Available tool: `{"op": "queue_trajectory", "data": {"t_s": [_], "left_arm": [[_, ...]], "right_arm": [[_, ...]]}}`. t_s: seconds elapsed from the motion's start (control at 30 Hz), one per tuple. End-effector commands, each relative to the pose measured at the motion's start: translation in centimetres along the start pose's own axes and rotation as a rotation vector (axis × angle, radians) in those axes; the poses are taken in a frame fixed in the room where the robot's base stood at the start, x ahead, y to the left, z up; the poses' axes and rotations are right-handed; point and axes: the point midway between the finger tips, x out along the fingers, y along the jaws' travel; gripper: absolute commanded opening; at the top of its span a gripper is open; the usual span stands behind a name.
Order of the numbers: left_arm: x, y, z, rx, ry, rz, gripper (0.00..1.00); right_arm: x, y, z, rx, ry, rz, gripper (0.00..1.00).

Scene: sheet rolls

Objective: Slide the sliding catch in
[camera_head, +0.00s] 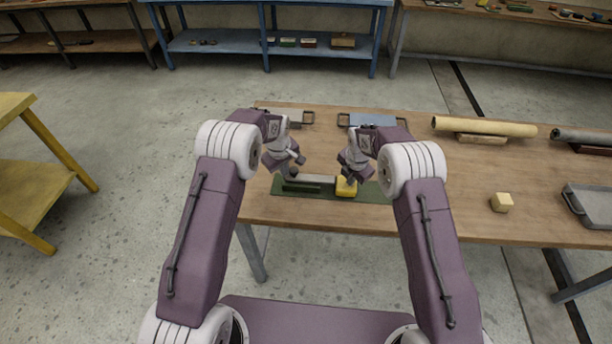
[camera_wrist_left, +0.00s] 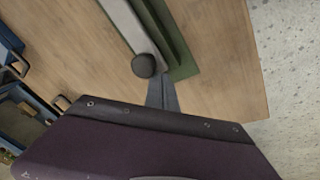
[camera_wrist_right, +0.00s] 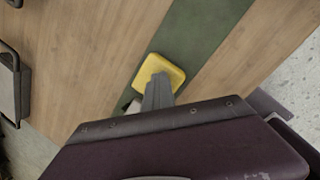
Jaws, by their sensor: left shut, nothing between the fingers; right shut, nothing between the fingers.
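The sliding catch lies on a green base plate (camera_head: 312,190) near the table's front edge. Its pale grey bar (camera_head: 318,180) has a dark round knob (camera_head: 293,172) at the left end. A yellow block (camera_head: 346,188) is at the bar's right end; it also shows in the right wrist view (camera_wrist_right: 165,68). My left gripper (camera_wrist_left: 158,78) is shut and empty, its fingertips close beside the knob (camera_wrist_left: 143,65). My right gripper (camera_wrist_right: 160,78) is shut and empty, its fingertips over or against the yellow block; I cannot tell if they touch. My fingers hide part of the block.
Behind the catch lie a blue-grey tray (camera_head: 372,119) and another handled item (camera_head: 301,118). To the right are a tan roll (camera_head: 484,127), a grey roll (camera_head: 585,136), a small yellowish cube (camera_head: 501,202) and a grey tray (camera_head: 590,205). The table between is clear.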

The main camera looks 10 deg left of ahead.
Motion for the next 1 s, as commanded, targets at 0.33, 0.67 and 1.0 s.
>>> {"op": "queue_trajectory", "data": {"t_s": [0.33, 0.67, 1.0], "left_arm": [[0.1, 0.8, 0.8, 0.001, 0.0, 0.0, 0.0], [0.1, 1.4, 1.5, 0.002, -0.001, -0.001, 0.0], [-2.0, 1.3, 0.5, -0.002, 0.0, 0.001, 0.0]], "right_arm": [[0.2, -0.2, -0.2, 0.0, 0.004, -0.006, 0.0], [0.2, -0.2, -0.2, 0.0, 0.004, -0.006, 0.0], [0.2, -0.2, -0.1, 0.0, 0.003, -0.005, 0.0]]}}
